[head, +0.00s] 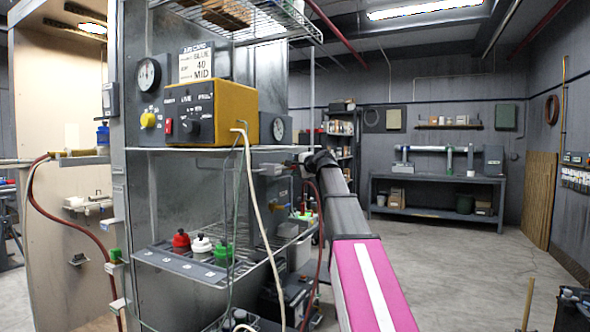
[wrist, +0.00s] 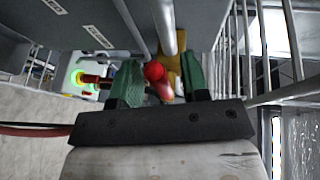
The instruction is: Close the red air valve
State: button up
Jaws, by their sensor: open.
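In the wrist view a red knob or handle end (wrist: 154,71), likely the red air valve, lies between the two green fingers of my gripper (wrist: 157,82). More red and a yellow-brown part show just behind it. The fingers are apart, and I cannot tell whether either touches the red part. In the head view my arm reaches to the right side of the grey booth panel. My gripper (head: 312,160) is small and dark there, and the valve cannot be made out clearly.
Grey pipes (wrist: 168,25) run close beyond the fingers. A wire rack (wrist: 285,60) is at the right in the wrist view. A yellow control box (head: 236,112) sits on a shelf, with red, white and green-capped bottles (head: 201,246) below.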

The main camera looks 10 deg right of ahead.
jog(key=shift+c, duration=0.3)
grip_shut()
jog(key=shift+f, duration=0.15)
jog(key=w+d+f+n+t+y, duration=0.1)
jog(key=w+f+n+y, duration=0.1)
jog(key=n, duration=0.7)
jog(key=w+d+f+n+t+y, duration=0.1)
jog(key=w+d+f+n+y, duration=0.1)
jog(key=n, duration=0.8)
jog(key=shift+w+d+f+t+y, duration=0.35)
jog(key=shift+f+y, duration=0.5)
jog(key=shift+y, duration=0.55)
jog(key=shift+w+n, duration=0.1)
jog(key=shift+n, duration=0.3)
jog(key=shift+o, duration=0.3)
grip_release()
